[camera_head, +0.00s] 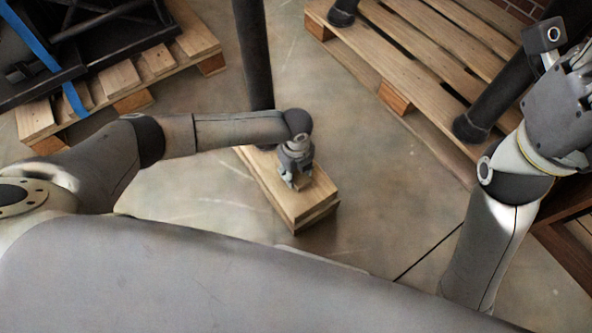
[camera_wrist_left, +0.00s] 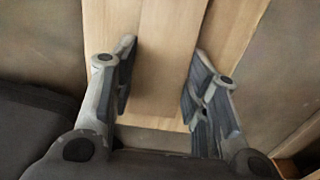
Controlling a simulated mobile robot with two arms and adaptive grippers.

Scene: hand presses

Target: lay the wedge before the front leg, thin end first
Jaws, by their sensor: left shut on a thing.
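The wedge (camera_head: 288,203) is a pale wooden block lying low over the concrete floor in the head view; I cannot tell whether it touches the floor. Its far end is at the foot of a dark upright leg (camera_head: 254,55), whose base is partly hidden by my left arm. My left gripper (camera_head: 298,182) points down and is shut on the wedge near its near end. In the left wrist view the wedge (camera_wrist_left: 168,45) runs away between the two fingers (camera_wrist_left: 160,88). My right gripper (camera_head: 580,65) is at the upper right, cut by the picture edge, far from the wedge.
A wooden pallet (camera_head: 395,50) at the top right lies under other dark legs (camera_head: 490,95). Another pallet (camera_head: 155,62) at the upper left carries dark equipment with a blue strap (camera_head: 35,38). A brown wooden edge (camera_head: 570,240) shows at the right. Floor right of the wedge is clear.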

